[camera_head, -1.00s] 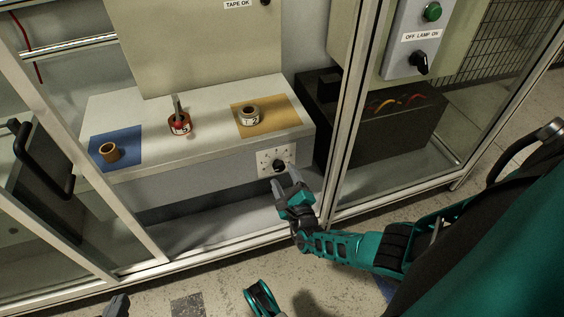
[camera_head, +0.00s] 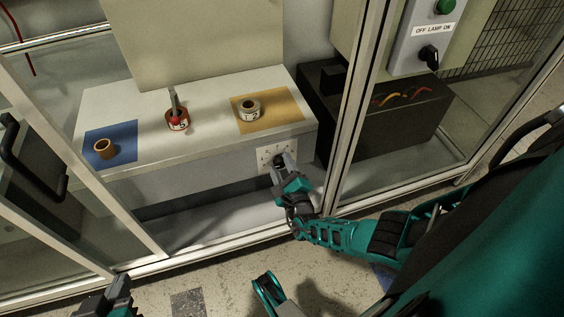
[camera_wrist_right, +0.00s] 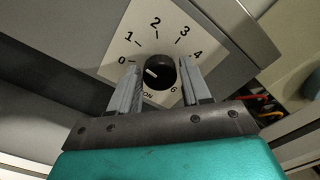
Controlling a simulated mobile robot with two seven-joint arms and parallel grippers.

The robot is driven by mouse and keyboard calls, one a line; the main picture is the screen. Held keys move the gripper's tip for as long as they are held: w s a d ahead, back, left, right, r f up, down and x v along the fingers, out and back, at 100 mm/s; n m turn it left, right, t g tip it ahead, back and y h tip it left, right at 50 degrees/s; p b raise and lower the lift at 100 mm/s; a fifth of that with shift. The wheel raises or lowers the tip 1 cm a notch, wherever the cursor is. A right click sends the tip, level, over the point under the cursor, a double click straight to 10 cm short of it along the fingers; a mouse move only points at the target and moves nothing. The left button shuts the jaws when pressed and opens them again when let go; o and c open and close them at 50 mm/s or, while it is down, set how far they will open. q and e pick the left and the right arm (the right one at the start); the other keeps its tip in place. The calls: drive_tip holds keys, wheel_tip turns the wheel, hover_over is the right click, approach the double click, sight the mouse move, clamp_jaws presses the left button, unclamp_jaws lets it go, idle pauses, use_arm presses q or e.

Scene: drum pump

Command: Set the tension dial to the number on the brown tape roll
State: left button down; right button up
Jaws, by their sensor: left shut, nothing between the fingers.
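The tension dial is a black knob (camera_wrist_right: 160,73) on a white plate numbered from 0 to 6. Its white mark points left, towards the 0. My right gripper (camera_head: 284,163) is at the dial; in the right wrist view its two fingers (camera_wrist_right: 160,66) stand open on either side of the knob, with gaps visible. A plain brown tape roll (camera_head: 104,148) lies on the blue mat; I see no number on it. A reddish roll (camera_head: 177,123) on a post has a label that looks like 3. My left gripper (camera_head: 119,282) is shut and empty at the bottom left.
A pale roll (camera_head: 249,109) labelled 2 lies on the yellow mat (camera_head: 285,111). The bench (camera_head: 210,130) stands behind a metal frame; a post (camera_head: 350,110) rises right of my right gripper. A lamp switch box (camera_head: 420,45) is at upper right.

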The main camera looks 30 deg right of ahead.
drive_tip(key=c, duration=0.7)
